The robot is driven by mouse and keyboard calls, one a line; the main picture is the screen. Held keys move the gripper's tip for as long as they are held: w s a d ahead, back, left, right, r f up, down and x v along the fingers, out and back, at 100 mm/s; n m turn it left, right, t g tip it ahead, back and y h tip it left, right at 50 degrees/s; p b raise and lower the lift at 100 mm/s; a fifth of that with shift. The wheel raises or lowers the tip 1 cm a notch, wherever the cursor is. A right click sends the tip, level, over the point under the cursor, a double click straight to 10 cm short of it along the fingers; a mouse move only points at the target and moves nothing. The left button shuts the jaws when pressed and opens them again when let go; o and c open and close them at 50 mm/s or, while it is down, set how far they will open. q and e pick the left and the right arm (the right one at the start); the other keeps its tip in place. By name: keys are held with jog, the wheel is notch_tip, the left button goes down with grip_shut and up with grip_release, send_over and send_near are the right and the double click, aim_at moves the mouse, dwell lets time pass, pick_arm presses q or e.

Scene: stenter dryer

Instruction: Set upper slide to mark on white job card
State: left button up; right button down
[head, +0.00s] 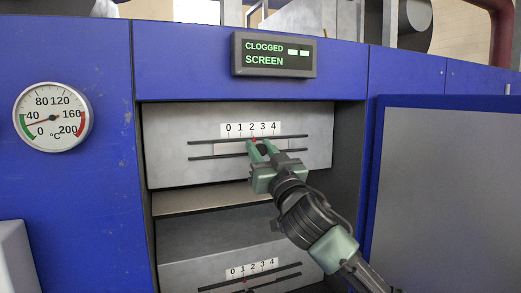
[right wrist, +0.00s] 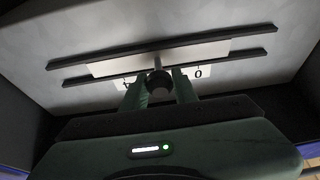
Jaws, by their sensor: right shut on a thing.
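The upper slide (head: 230,148) is a pale plate between two dark rails on a grey panel, under a scale (head: 251,129) numbered 0 to 4. Its small red pointer (head: 254,139) shows near the 2. My right gripper (head: 258,149) is at the slide, shut on its dark round knob. In the right wrist view the knob (right wrist: 159,84) sits between the two fingers, below the pale slide plate (right wrist: 115,67). I see no white job card in either view. My left gripper is not in view.
A lower slide scale (head: 252,269) with a red pointer near the 1 lies below, partly cut off. A display (head: 274,55) reads "CLOGGED SCREEN". A round temperature dial (head: 52,117) is at left. An open blue-framed door (head: 440,190) stands at right.

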aim_at(232, 151)
jog(key=a, duration=0.2)
jog(key=s+a+b, duration=0.2)
jog(key=a, duration=0.1)
jog(key=shift+s+a+f, duration=0.15)
jog(key=shift+s+a, duration=0.05)
jog(key=shift+a, duration=0.15)
jog(key=shift+s+a, duration=0.1)
jog(key=shift+a, duration=0.15)
jog(key=shift+d, duration=0.2)
jog(key=c, duration=1.3)
grip_release()
jog(key=shift+o, duration=0.9)
jog(key=shift+a, duration=0.25)
jog(key=shift+d, duration=0.1)
